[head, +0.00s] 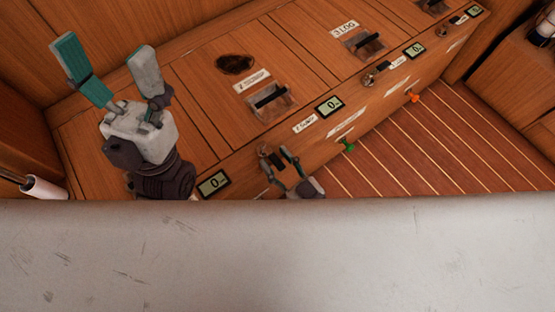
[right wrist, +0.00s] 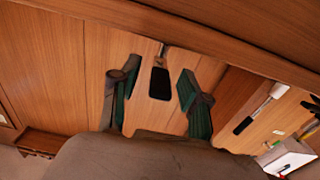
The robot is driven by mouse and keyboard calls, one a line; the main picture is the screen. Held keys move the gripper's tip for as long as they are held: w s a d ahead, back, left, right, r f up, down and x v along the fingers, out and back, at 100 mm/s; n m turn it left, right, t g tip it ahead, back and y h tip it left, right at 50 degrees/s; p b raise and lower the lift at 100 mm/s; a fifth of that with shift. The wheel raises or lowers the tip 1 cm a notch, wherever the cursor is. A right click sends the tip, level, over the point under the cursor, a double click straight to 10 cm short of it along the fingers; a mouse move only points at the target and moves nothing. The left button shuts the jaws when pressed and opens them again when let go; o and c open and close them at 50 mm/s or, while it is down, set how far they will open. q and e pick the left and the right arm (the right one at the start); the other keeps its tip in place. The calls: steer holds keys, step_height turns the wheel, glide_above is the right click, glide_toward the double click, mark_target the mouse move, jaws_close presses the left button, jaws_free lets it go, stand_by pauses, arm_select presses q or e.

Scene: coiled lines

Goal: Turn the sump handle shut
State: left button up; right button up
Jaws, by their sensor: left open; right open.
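In the right wrist view, a handle with a black grip (right wrist: 160,83) on a short silver stem shows between the fingers of my right gripper (right wrist: 155,92). The fingers are open, one on each side, with visible gaps. In the head view my right gripper (head: 277,158) is low at the cabinet's front edge, partly hidden by the pale surface in front. A small label (head: 304,124) beside it seems to read sump, but it is too small to be sure. My left gripper (head: 104,52) is open and empty, raised above the cabinet's left end.
Another lever (right wrist: 243,125) shows right in the wrist view. A green knob (head: 346,145) and orange knob (head: 412,96) project from the front.

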jaws_close()
stand_by(0.6)
